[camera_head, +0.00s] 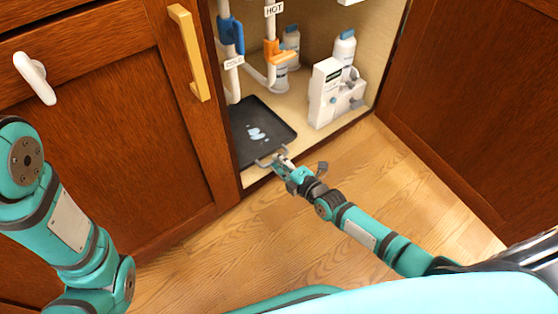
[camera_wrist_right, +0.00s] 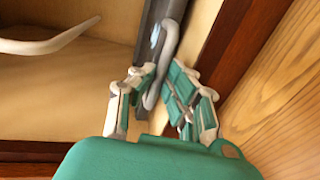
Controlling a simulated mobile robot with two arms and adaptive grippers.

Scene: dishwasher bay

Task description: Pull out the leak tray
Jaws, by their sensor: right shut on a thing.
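The leak tray (camera_head: 257,130) is a black, shallow tray on the cabinet floor, with pale blue-white spots of liquid in it. Its grey wire handle (camera_head: 262,162) sticks out at the front edge by the cabinet's sill. My right gripper (camera_head: 282,162) is at this front edge, shut on the handle. In the right wrist view the handle (camera_wrist_right: 168,48) runs between the fingers of the gripper (camera_wrist_right: 162,98), and a strip of the dark tray (camera_wrist_right: 150,40) shows behind it. My left arm comes in at the left; its gripper is out of view.
A white box unit (camera_head: 328,95) stands right of the tray. Pipes with a blue valve (camera_head: 230,36) and an orange valve (camera_head: 275,52) rise behind it, with bottles nearby. An open door (camera_head: 480,90) is at the right. The wooden floor (camera_head: 300,225) in front is clear.

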